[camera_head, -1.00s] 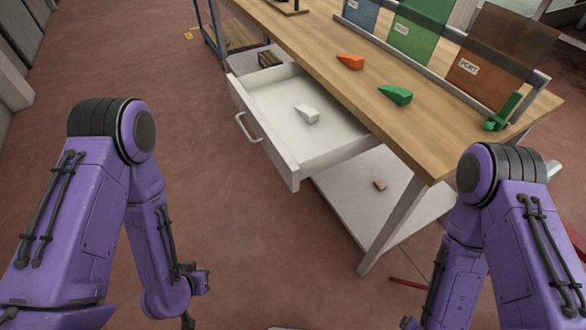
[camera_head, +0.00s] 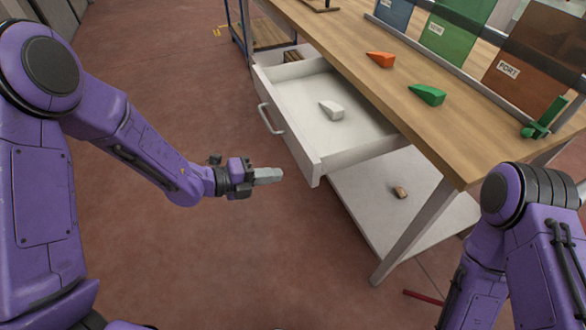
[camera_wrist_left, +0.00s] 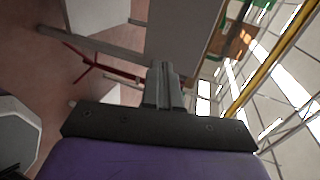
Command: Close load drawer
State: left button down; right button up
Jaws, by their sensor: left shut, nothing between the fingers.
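The load drawer (camera_head: 309,149) is pulled out from under the wooden workbench (camera_head: 400,100), with its white front facing left. A light wedge (camera_head: 332,110) lies inside it. The drawer's handle (camera_head: 269,118) is a pale bar on the front. My left gripper (camera_head: 280,175) is shut and empty, held in front of the drawer's near end and apart from it in the head view. Its shut fingers also show in the left wrist view (camera_wrist_left: 164,85). My right arm is at the lower right, and its gripper is out of the frame.
An orange wedge (camera_head: 380,59) and a green wedge (camera_head: 428,94) lie on the benchtop. Coloured panels (camera_head: 455,35) stand in a rack behind them. The floor left of the drawer is clear.

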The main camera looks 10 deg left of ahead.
aim_at(306, 168)
pick_arm(q)
jog(key=x, duration=0.4)
jog(key=r+x, duration=0.1)
jog(key=x, duration=0.1)
jog(key=shift+d+p, duration=0.1)
jog(key=shift+p, duration=0.3)
jog(key=shift+w, duration=0.1)
